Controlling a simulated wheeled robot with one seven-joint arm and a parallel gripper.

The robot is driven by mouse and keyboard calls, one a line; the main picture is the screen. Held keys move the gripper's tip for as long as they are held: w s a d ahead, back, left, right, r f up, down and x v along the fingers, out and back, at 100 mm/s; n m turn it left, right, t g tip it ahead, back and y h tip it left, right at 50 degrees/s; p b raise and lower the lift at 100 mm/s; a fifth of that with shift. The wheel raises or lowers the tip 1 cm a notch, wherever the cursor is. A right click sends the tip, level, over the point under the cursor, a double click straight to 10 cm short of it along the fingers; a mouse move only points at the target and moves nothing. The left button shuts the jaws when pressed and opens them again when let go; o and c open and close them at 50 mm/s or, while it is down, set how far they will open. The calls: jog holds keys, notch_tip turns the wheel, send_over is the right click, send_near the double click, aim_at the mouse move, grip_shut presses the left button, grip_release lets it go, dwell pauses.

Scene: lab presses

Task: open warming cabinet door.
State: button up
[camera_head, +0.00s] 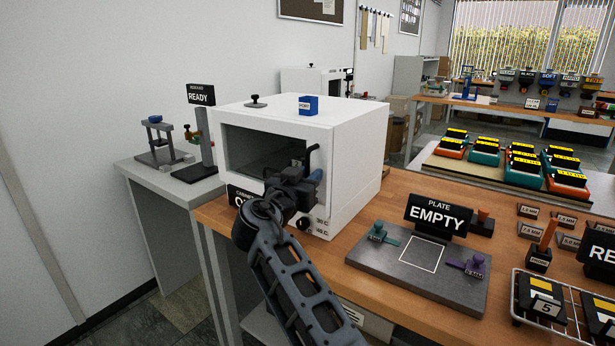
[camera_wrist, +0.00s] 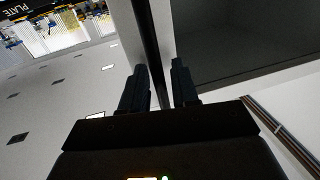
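The white warming cabinet (camera_head: 346,150) stands on the left end of the wooden bench. Its front door (camera_head: 250,139) has a dark window and looks flush with the body. A dark upright handle (camera_head: 311,158) is at the door's right side, partly hidden by my gripper (camera_head: 313,178). In the wrist view, the dark handle bar (camera_wrist: 148,45) runs between the two fingers of my gripper (camera_wrist: 160,75). The fingers stand apart, and a light gap shows between the bar and the right finger. The bar lies close to the left finger; I cannot tell whether they touch.
A blue box (camera_head: 308,105) and a small dark knob-like object (camera_head: 256,102) sit on the cabinet top. A cabinet sign (camera_head: 240,196) stands low in front, partly hidden by my arm. The plate (camera_head: 422,270) with an EMPTY sign is to the right. A grey side table (camera_head: 184,178) is left.

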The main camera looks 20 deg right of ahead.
grip_shut()
jog(key=shift+a, duration=0.1)
dwell(0.4)
